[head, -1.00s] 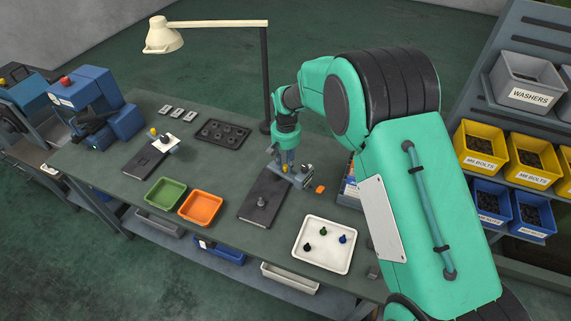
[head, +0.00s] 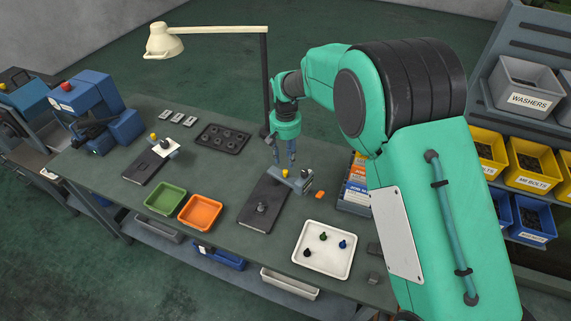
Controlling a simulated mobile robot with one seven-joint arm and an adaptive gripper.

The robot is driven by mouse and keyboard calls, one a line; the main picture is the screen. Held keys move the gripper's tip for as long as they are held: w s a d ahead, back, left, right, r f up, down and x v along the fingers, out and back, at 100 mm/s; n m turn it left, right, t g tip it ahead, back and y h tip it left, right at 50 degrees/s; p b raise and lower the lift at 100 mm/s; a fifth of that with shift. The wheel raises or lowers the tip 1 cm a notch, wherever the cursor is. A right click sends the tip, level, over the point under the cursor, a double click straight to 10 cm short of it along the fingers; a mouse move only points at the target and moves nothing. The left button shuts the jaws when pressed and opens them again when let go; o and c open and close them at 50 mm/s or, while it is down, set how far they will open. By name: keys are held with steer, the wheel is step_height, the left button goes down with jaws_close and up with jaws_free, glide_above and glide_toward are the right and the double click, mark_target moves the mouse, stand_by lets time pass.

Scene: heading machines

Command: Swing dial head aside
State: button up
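A grey dial head (head: 300,184) with a yellow knob (head: 285,173) on its arm sits at the far right end of a dark base plate (head: 262,214) in the middle of the bench. My gripper (head: 284,160) points down just behind and above the dial head. Its fingers look apart, with nothing between them, and it appears clear of the knob. A similar gauge (head: 168,148) with a yellow knob stands on another dark plate to the left.
A white tray (head: 297,262) with several small parts is at the near right. Green (head: 165,199) and orange (head: 200,213) bins are to the left. A dark holed tray (head: 221,138) and lamp post (head: 265,80) stand behind. An orange block (head: 320,195) lies beside the head.

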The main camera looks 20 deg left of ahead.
steer(key=shift+r, duration=2.6)
steer(key=shift+d, duration=0.1)
steer(key=s+d+r+m+t+b, duration=0.1)
steer(key=s+d+r, duration=0.2)
steer(key=d+r, duration=0.5)
steer(key=s+d+r+m+t+b, duration=0.1)
steer(key=s+d+r+b, duration=0.2)
steer(key=d, duration=0.8)
steer(key=s+d+r+m, duration=0.1)
steer(key=s+d+r, duration=0.2)
steer(key=d+r, duration=0.6)
steer(key=s+d+f+m+t+b, duration=0.1)
steer(key=s+d+f+b, duration=0.1)
steer(key=s+d, duration=0.8)
steer(key=s+d+f+m+t+b, duration=0.2)
steer(key=s+d, duration=0.8)
steer(key=s, duration=0.5)
steer(key=shift+d+f+t, duration=0.2)
steer(key=shift+d+t, duration=0.05)
steer(key=shift+t, duration=0.05)
